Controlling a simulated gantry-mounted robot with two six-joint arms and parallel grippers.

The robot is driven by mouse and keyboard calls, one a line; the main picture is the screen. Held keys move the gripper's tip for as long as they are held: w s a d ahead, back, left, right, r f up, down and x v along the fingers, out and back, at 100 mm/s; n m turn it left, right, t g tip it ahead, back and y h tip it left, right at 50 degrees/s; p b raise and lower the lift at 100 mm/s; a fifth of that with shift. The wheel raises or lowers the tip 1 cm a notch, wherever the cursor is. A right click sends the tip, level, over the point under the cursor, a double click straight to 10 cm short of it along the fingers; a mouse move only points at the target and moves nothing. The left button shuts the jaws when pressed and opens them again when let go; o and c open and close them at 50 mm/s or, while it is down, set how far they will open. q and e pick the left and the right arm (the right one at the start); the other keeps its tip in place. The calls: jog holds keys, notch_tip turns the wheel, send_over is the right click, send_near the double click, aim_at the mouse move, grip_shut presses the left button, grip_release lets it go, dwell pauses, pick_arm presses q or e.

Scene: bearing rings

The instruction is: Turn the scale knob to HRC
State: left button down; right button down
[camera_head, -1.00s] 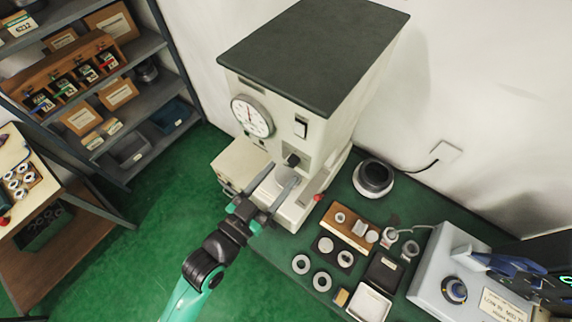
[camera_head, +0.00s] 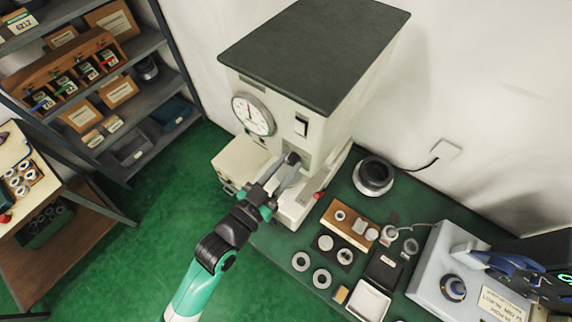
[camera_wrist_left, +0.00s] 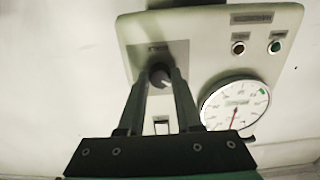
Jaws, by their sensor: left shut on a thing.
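The scale knob (camera_head: 293,157) is a small dark knob on the front of the pale hardness tester (camera_head: 335,125), below and right of its dial. In the left wrist view the knob (camera_wrist_left: 160,76) sits between my fingertips, with a light mark on its face. My left gripper (camera_head: 288,162) is shut on the knob, one finger on each side; it also shows in the left wrist view (camera_wrist_left: 160,80). The label above the knob (camera_wrist_left: 158,48) is too small to read, so I cannot tell the knob's setting. My right gripper is not in view.
The round dial (camera_head: 253,115) is beside the knob. On the green bench, rings, a wooden block (camera_head: 348,224) and a white tray (camera_head: 369,303) lie to the right, near a light grey device (camera_head: 432,268). A shelf rack (camera_head: 130,165) stands at left.

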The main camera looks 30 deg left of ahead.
pick_arm(q)
jog(key=shift+m, duration=0.3)
jog(key=m+b, duration=0.1)
jog(key=m, duration=0.3)
jog(key=m+b, duration=0.1)
jog(key=m, duration=0.5)
jog(key=shift+a+m, duration=0.1)
jog(key=shift+m, duration=0.2)
jog(key=m+b, duration=0.1)
jog(key=m, duration=0.4)
jog(key=shift+m, duration=0.3)
jog(key=m+b, duration=0.1)
jog(key=m, duration=0.4)
jog(key=shift+r, duration=0.1)
jog(key=c, duration=0.6)
grip_release()
